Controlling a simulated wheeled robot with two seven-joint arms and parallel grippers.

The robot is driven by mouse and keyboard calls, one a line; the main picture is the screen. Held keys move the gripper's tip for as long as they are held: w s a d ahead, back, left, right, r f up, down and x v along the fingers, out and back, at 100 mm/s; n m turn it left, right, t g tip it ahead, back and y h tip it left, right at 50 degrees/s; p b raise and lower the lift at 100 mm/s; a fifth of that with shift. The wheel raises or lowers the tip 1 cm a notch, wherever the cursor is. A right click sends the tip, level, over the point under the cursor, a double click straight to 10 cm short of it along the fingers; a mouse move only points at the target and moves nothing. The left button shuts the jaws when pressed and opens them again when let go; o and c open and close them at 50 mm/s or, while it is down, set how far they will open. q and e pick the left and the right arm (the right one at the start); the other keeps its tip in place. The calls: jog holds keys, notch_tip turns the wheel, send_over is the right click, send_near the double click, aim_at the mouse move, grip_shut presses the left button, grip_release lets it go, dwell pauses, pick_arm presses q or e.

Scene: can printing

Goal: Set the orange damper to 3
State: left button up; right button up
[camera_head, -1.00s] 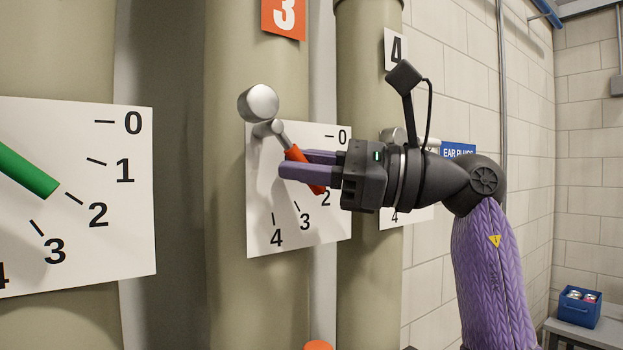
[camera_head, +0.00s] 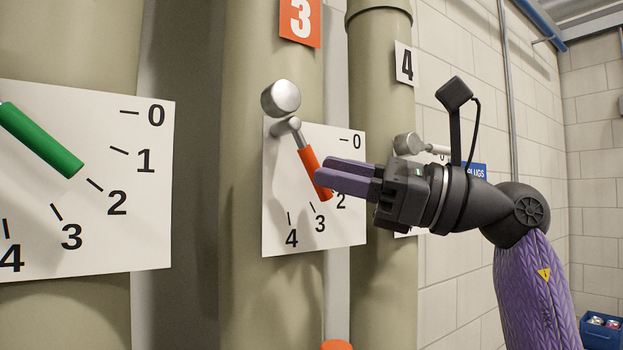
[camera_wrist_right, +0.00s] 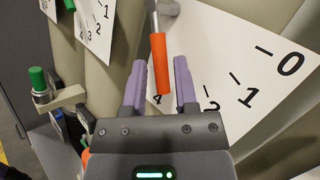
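The orange damper handle (camera_head: 315,174) hangs from a silver pivot on the pipe marked with an orange 3. It points down and slightly right over a white scale plate (camera_head: 280,190) with marks 0 to 4. Its tip lies between the 2 and 3 marks, near 3. My right gripper (camera_head: 318,174) is at the handle's lower part, coming from the right. In the right wrist view its fingers (camera_wrist_right: 159,78) are open, one on each side of the handle (camera_wrist_right: 160,65), with gaps. The 2 mark is partly hidden. My left gripper is not in view.
A green damper handle (camera_head: 42,141) over its own scale plate (camera_head: 150,190) is on the left pipe. A blue crate with cans (camera_head: 600,333) is at the lower right.

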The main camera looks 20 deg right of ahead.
jog(key=b+v, duration=0.1)
jog(key=v, duration=0.5)
jog(key=shift+d+b, duration=0.2)
jog(key=shift+b, duration=0.15)
jog(key=shift+s+f, duration=0.1)
jog(key=shift+f, duration=0.05)
